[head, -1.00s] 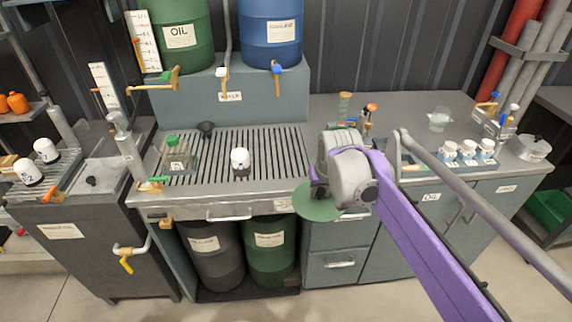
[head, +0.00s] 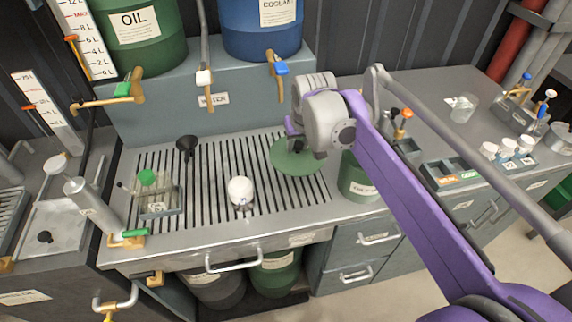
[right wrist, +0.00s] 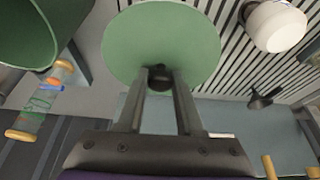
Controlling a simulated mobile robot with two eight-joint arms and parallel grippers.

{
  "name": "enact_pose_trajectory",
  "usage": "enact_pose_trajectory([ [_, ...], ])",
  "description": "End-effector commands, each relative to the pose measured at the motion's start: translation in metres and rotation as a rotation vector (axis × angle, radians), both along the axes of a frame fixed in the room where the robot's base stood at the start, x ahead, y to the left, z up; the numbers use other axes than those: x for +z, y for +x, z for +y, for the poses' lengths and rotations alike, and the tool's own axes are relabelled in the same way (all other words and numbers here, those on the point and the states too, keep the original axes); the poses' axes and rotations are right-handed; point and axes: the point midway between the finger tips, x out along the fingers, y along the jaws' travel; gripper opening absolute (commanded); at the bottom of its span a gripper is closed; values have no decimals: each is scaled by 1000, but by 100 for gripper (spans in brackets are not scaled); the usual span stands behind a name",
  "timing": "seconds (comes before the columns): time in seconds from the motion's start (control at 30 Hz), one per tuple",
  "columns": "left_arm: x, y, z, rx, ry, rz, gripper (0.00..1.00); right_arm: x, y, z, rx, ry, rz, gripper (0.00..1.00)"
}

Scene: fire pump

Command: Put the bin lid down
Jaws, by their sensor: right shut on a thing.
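The bin lid (head: 298,160) is a flat green disc with a dark knob. My right gripper (head: 296,142) is shut on that knob and holds the lid roughly level at the right end of the slatted drain top; I cannot tell whether it touches the slats. In the right wrist view the fingers (right wrist: 160,85) close on the knob, with the lid (right wrist: 162,40) beyond them. The green bin (head: 358,183) stands on the counter just right of the lid, partly behind my arm. Its open rim (right wrist: 25,28) shows in the right wrist view. My left gripper is out of view.
A white rounded container (head: 240,191) and a black funnel (head: 187,146) stand on the drain top (head: 218,158) left of the lid. A green-capped clear container (head: 158,195) stands further left. Small white cups (head: 507,148) stand at the right. Slats between the white container and lid are bare.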

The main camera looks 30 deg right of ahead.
Motion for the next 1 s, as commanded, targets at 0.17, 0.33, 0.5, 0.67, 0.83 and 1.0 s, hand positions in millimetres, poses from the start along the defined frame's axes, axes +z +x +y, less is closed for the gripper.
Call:
enact_pose_trajectory([
  [0.17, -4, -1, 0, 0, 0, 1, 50, -25, 0, 0, 0, 0, 0, 0],
  [0.33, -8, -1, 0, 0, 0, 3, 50, -54, 0, 0, 0, 0, 0, 0],
  [0.5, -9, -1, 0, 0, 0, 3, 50, -70, 0, 0, 0, 0, 0, 0],
  [0.67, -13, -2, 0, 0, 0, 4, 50, -93, 0, 0, 0, 0, 0, 0],
  [0.83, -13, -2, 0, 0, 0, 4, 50, -100, 0, 0, 0, 0, 0, 0],
  [1.0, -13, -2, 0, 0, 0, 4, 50, -100, 0, 0, 0, 0, 0, 0],
])
